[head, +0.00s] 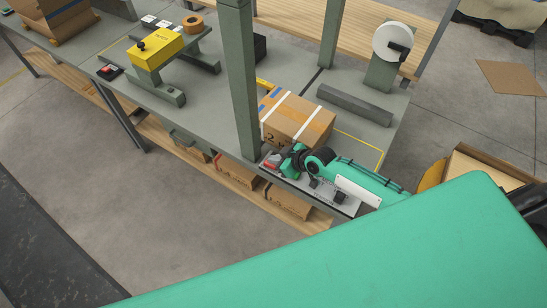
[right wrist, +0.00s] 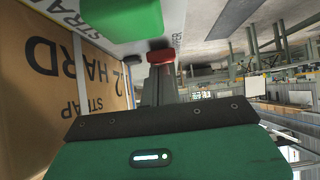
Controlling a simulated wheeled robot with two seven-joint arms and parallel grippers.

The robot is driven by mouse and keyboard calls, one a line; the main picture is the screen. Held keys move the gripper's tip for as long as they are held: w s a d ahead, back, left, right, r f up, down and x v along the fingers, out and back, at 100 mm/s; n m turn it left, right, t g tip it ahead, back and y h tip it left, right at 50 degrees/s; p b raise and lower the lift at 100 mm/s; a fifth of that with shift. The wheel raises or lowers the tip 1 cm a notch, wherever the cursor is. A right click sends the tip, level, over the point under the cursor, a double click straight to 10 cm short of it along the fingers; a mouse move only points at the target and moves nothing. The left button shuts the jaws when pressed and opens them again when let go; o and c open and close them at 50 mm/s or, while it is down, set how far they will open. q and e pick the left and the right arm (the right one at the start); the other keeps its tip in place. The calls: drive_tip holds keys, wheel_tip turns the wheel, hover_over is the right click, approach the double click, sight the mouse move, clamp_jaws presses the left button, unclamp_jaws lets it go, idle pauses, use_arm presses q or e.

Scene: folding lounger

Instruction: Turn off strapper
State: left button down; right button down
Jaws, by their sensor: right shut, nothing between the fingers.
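The strapper's pale control panel (head: 343,203) sits at the front edge of the bench, below the strapped box. In the right wrist view the panel carries lettering that ends like "STRAPPER", a large green block (right wrist: 122,18) and a red button (right wrist: 162,56). A red part (head: 272,161) also shows in the head view beside my right gripper (head: 280,160). My right gripper is shut and empty. In the right wrist view its narrow fingertips (right wrist: 163,72) lie right at the red button; I cannot tell whether they touch or press it. My left gripper is out of view.
A cardboard box (head: 298,118) with white straps stands just behind the panel. A grey-green post (head: 243,80) rises to its left. A yellow device (head: 155,48) and a tape roll (head: 193,23) are on the bench. More boxes (head: 237,177) sit on the shelf below.

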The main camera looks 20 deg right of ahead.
drive_tip(key=shift+s+d+f, duration=0.1)
drive_tip(key=shift+s+f, duration=0.1)
drive_tip(key=shift+f, duration=0.05)
drive_tip(key=shift+w+r+p, duration=0.1)
drive_tip(key=shift+r+p, duration=0.35)
drive_tip(key=r+p, duration=0.3)
drive_tip(key=r, duration=0.1)
drive_tip(key=shift+w+a+r, duration=0.1)
drive_tip(key=shift+w+a, duration=0.15)
drive_tip(key=shift+w, duration=0.05)
drive_tip(key=shift+s+d+r+b, duration=0.1)
drive_tip(key=shift+s+d+b, duration=0.3)
drive_tip(key=shift+b, duration=0.3)
drive_tip(key=s+d+r+b, duration=0.2)
drive_tip(key=s+r, duration=0.1)
drive_tip(key=r, duration=0.4)
drive_tip(key=shift+s+d+r, duration=0.15)
drive_tip(key=shift+s+d, duration=0.2)
